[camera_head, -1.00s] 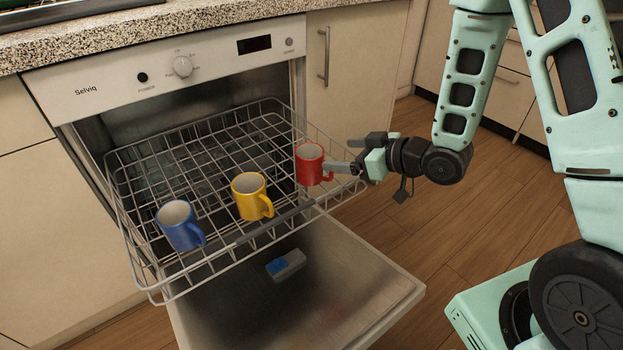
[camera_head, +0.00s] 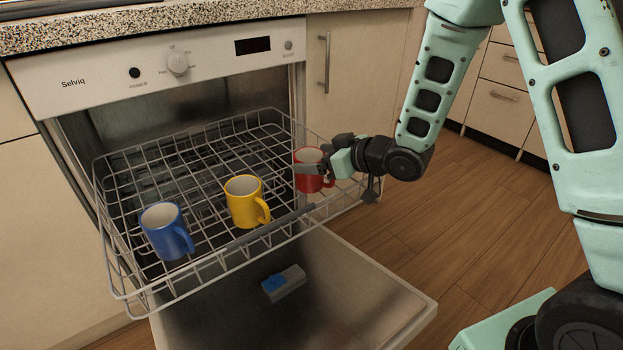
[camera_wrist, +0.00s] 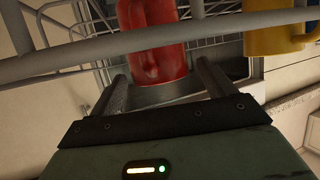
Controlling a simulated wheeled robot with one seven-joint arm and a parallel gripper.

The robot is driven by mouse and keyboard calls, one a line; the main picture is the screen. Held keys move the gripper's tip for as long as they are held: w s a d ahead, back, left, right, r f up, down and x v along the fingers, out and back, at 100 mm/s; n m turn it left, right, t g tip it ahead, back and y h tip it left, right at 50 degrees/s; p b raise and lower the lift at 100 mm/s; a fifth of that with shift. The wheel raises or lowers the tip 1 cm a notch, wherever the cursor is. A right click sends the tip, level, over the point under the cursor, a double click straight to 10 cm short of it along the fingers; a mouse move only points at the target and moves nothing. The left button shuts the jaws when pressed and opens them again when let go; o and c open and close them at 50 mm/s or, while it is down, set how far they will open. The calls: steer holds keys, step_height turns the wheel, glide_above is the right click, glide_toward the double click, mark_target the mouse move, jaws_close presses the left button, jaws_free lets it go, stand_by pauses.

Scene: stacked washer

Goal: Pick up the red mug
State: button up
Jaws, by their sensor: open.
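The red mug (camera_head: 308,181) stands upright at the right end of the pulled-out wire rack in the head view. My gripper (camera_head: 318,161) is at the mug from the right, and its fingers hide part of the mug's upper body. In the wrist view the red mug (camera_wrist: 155,45) is at the top centre, beyond and between the two spread fingers of my gripper (camera_wrist: 160,85). A wire of the rack crosses in front of the mug there. The gripper is open.
A yellow mug (camera_head: 245,202) and a blue mug (camera_head: 166,232) stand on the wire rack (camera_head: 132,298) to the left. The dishwasher door (camera_head: 385,300) is folded down below, with a blue and grey block (camera_head: 284,283) on it. Wooden floor is clear at right.

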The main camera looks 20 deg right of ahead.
steer(key=shift+x, duration=1.05)
steer(key=c, duration=1.2)
